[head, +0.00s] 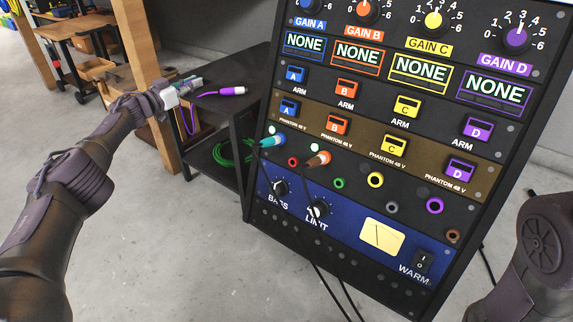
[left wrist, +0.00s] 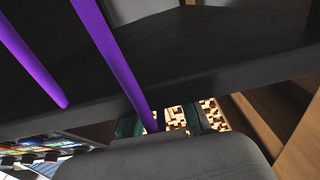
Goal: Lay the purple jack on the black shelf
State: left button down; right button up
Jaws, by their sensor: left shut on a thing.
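The black shelf (head: 243,82) stands left of the amplifier rack, its flat top in view; its dark edge also shows in the left wrist view (left wrist: 230,57). A purple jack (head: 233,91) with a white band lies over the shelf top, just right of my left gripper. My left gripper (head: 192,83) is at the shelf's left edge, shut on the purple cable (head: 191,120). In the left wrist view a purple strand (left wrist: 118,62) runs down between the fingertips (left wrist: 165,120). Whether a jack end is inside the fingers is hidden. My right gripper is out of view.
A green cable (head: 232,154) lies on the lower level. A wooden post (head: 160,140) stands close behind my left forearm.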

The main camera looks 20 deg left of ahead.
pick_arm(q)
jog(key=shift+d+f, duration=0.1)
jog(key=shift+f, duration=0.55)
jog(key=c, duration=1.1)
grip_release()
jog(key=shift+s, duration=0.1)
jog(key=shift+o, duration=0.2)
jog(key=shift+s+f, duration=0.1)
jog(key=shift+f, duration=0.05)
jog(key=shift+v, duration=0.95)
jog(key=r+v, duration=0.1)
jog(key=v, duration=0.9)
jog(key=shift+a+r, duration=0.25)
jog(key=shift+r, duration=0.05)
